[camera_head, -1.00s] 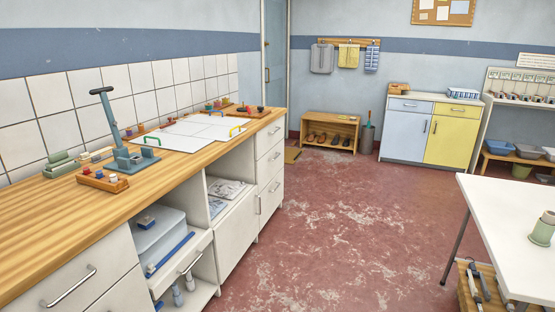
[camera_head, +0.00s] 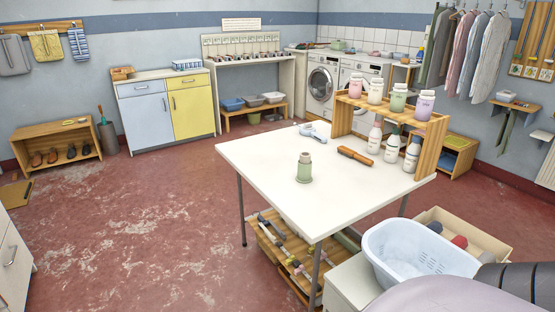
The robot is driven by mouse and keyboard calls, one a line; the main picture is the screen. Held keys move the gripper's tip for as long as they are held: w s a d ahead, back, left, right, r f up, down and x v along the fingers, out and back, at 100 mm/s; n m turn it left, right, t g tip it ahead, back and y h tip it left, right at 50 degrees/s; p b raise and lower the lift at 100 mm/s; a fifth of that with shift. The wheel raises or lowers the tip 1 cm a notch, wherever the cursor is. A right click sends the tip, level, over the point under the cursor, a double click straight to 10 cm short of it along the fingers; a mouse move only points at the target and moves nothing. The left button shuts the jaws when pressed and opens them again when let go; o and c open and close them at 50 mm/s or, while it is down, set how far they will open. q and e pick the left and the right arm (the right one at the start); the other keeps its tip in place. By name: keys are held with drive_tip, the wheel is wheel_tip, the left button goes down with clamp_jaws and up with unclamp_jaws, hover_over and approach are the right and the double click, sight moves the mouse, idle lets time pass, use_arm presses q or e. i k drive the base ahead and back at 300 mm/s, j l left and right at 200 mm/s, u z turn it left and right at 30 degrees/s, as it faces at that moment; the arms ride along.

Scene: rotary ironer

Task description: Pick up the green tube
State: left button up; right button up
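A green jar (camera_head: 398,98) with a white lid stands on the wooden rack among other jars. Neither of my grippers is in view.
A brown brush (camera_head: 355,156) and a pale blue item (camera_head: 312,132) lie on the table. The wooden rack (camera_head: 428,146) with jars and bottles stands at its right end. A laundry basket (camera_head: 408,252) is in front on the right. The red floor (camera_head: 140,215) at left is clear.

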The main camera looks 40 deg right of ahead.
sight(304, 172)
drive_tip(key=i+j+z, duration=0.1)
drive_tip(key=i+z, duration=0.4)
drive_tip(key=i, duration=0.6)
drive_tip(key=i+z, duration=0.4)
drive_tip(key=i+j+z, duration=0.25)
drive_tip(key=i+z, duration=0.15)
drive_tip(key=i+j+z, duration=0.1)
drive_tip(key=z, duration=0.25)
drive_tip(key=i+j+z, duration=0.15)
drive_tip(key=z, duration=0.15)
drive_tip(key=i+j+z, duration=0.15)
drive_tip(key=z, duration=0.2)
drive_tip(key=i+j+z, duration=0.2)
drive_tip(key=z, duration=0.15)
drive_tip(key=i+j+z, duration=0.2)
drive_tip(key=z, duration=0.2)
drive_tip(key=i+j+z, duration=0.15)
drive_tip(key=j+z, duration=0.2)
